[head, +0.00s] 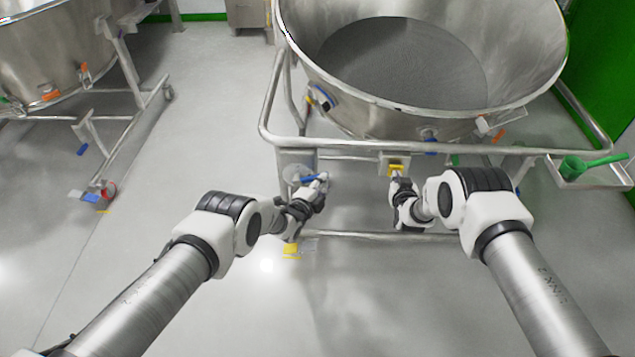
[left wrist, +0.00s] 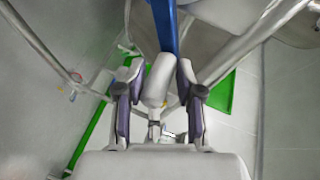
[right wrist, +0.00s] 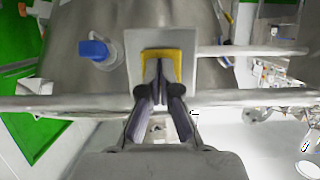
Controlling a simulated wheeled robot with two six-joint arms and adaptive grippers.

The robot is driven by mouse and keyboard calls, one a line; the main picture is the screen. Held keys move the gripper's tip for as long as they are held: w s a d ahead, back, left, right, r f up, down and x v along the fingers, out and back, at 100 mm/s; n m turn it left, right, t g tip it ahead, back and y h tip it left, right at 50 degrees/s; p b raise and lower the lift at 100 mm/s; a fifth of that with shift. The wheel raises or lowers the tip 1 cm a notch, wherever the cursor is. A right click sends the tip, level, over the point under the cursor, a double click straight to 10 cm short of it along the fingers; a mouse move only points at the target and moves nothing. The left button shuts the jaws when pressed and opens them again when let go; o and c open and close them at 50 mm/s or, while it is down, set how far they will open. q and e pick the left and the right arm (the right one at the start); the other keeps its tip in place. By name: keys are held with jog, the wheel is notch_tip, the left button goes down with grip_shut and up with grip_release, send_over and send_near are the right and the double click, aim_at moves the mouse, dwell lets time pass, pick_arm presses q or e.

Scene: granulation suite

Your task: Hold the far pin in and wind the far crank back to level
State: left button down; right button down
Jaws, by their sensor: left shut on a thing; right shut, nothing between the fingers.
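A crank with a blue arm (head: 309,179) sits at a pale disc (head: 293,173) on the front post of the bowl cart. In the left wrist view the blue arm (left wrist: 165,28) runs up from a pale handle (left wrist: 158,80). My left gripper (head: 318,186) is shut around this handle (left wrist: 157,95). A yellow U-shaped guard (head: 396,167) on a grey plate sits under the cart rail; it also shows in the right wrist view (right wrist: 176,62). My right gripper (head: 396,180) is shut and empty, its fingertips (right wrist: 160,82) inside the guard. The pin is hidden behind them.
A large steel bowl (head: 470,122) of grey granules stands in the tubular cart frame (head: 270,118) above both grippers. A green scoop (head: 585,166) lies on a side tray at right. Another bowl (head: 50,50) on its cart is at left. Open floor lies between the carts.

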pick_arm(q)
jog(key=shift+w+a+r, duration=0.1)
jog(key=shift+a+r, duration=0.45)
jog(key=shift+r, duration=0.2)
jog(key=shift+f, duration=0.1)
jog(key=shift+a+r, duration=0.2)
jog(key=shift+r, duration=0.1)
dwell(0.3)
jog(key=shift+a+r, duration=0.35)
jog(key=shift+r, duration=0.15)
dwell(0.5)
